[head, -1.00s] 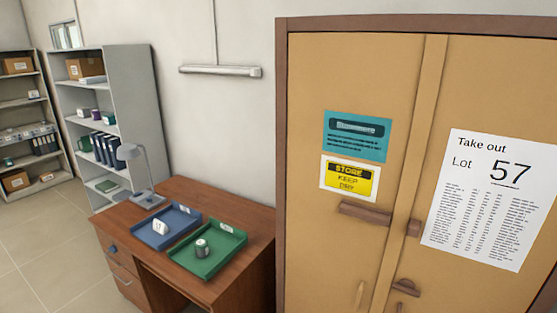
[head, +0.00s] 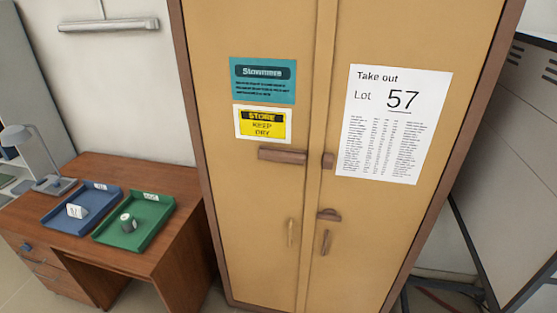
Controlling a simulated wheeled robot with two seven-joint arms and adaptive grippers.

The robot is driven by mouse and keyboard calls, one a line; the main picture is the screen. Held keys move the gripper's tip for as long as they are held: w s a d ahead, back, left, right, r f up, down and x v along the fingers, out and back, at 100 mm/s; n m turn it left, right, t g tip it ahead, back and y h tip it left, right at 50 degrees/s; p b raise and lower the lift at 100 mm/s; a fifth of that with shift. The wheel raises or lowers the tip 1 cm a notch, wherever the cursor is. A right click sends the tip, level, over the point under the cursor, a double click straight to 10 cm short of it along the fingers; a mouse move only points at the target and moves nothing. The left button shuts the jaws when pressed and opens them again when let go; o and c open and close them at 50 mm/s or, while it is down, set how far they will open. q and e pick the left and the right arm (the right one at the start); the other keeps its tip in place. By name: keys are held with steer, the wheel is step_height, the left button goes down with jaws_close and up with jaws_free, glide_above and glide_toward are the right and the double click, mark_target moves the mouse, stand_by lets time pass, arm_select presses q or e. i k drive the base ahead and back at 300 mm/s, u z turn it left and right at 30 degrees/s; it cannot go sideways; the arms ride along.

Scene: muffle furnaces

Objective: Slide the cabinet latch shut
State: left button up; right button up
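The tan two-door cabinet (head: 265,195) with a brown frame stands in the middle of the head view, and its doors look closed. The brown latch bar (head: 283,155) lies level on the left door, below the yellow sign. A small brown keeper block (head: 328,160) sits on the right door at about the same height. A gap shows between the bar's right end and the block, across the door seam. A slim tan handle (head: 291,232) is on the left door and a brown one (head: 326,242) on the right. Neither of my grippers is in view.
A wooden desk (head: 183,195) with a blue tray (head: 52,218), a green tray (head: 157,218) and a lamp (head: 40,150) stands left of the cabinet. A grey panel (head: 510,150) on dark legs stands at the right. A lot sheet (head: 393,125) hangs on the right door.

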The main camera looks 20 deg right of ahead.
mark_target(268, 155)
steer(key=u, duration=0.55)
steer(key=k, duration=0.65)
steer(key=u, duration=0.85)
steer(key=i, duration=0.75)
steer(key=z, duration=0.6)
steer(key=i, duration=0.85)
steer(key=z, duration=0.8)
